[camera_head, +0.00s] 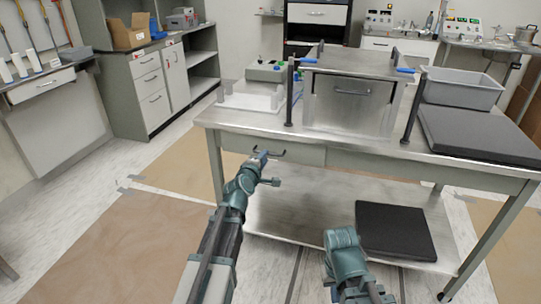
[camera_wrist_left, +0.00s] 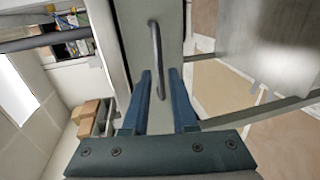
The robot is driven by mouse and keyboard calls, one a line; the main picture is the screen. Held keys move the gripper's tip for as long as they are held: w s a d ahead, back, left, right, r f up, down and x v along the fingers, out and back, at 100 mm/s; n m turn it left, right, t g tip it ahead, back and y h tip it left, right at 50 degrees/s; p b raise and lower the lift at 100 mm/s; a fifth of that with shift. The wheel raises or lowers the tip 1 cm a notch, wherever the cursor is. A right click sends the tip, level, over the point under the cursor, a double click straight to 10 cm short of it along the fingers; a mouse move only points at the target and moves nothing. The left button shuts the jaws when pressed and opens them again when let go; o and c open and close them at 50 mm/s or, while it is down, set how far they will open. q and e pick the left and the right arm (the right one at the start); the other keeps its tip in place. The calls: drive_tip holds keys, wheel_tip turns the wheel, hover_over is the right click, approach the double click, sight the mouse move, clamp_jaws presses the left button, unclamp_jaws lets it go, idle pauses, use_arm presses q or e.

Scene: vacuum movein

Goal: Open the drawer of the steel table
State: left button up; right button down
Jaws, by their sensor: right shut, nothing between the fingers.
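The steel table (camera_head: 228,120) stands ahead with a shut drawer (camera_head: 246,146) under the left part of its top. A dark bar handle (camera_head: 270,154) is on the drawer front. My left gripper (camera_head: 266,168) is open at the drawer, close to the handle. In the left wrist view the handle (camera_wrist_left: 156,50) runs lengthwise between the two fingertips of my left gripper (camera_wrist_left: 159,72). I cannot tell whether the fingers touch it. My right arm is low at the bottom of the head view, and its fingers do not show.
On the table stand a steel box (camera_head: 350,100) with a handle, a grey bin (camera_head: 462,88), a black slab (camera_head: 480,134) and a white tray (camera_head: 250,97). Another black slab (camera_head: 395,230) lies on the lower shelf. The floor left of the table is clear.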

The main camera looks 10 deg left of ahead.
use_arm(q)
drive_tip(key=x, duration=0.4)
drive_tip(key=shift+w+b, duration=0.15)
drive_tip(key=shift+b, duration=0.15)
clamp_jaws()
idle(1.1)
